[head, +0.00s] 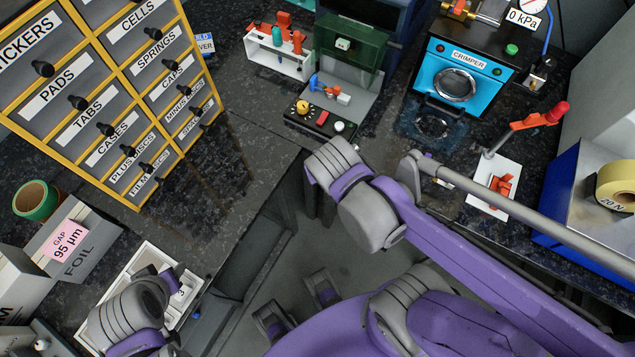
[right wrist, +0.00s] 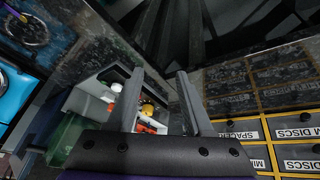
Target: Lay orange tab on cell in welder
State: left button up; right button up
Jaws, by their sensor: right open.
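The welder (head: 358,100), a grey bench unit with a black front panel, stands at the back centre. A blue part and an orange part (head: 331,91) sit on its top; I cannot tell whether the orange part is the tab. The cell cannot be made out. My right gripper (head: 318,208) hangs in front of the welder, fingers downward. In the right wrist view its fingers (right wrist: 160,74) are apart with nothing between them, and the welder's yellow knob (right wrist: 148,108) shows behind. My left gripper (head: 178,284) is over a white tray (head: 137,262) at lower left, its fingers largely hidden.
A labelled drawer cabinet (head: 112,128) stands at left. The blue crimper (head: 462,72) is right of the welder, and a red-handled lever press (head: 540,118) stands farther right. The dark counter between cabinet and welder is clear.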

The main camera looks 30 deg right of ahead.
jog(key=s+a+n+y, duration=0.2)
jog(key=s+a, duration=0.1)
jog(key=shift+a, duration=0.3)
pick_arm(q)
jog(key=r+p, duration=0.1)
jog(key=r, duration=0.1)
jog(key=w+r+p, duration=0.1)
jog(key=r+p, duration=0.1)
jog(key=shift+r+p, duration=0.2)
jog(key=shift+p, duration=0.1)
pick_arm(e)
jog(key=shift+t, duration=0.3)
jog(key=r, duration=0.2)
jog(key=w+r, duration=0.1)
jog(key=r, duration=0.1)
jog(key=shift+r, duration=0.2)
pick_arm(q)
jog(key=shift+w, duration=0.15)
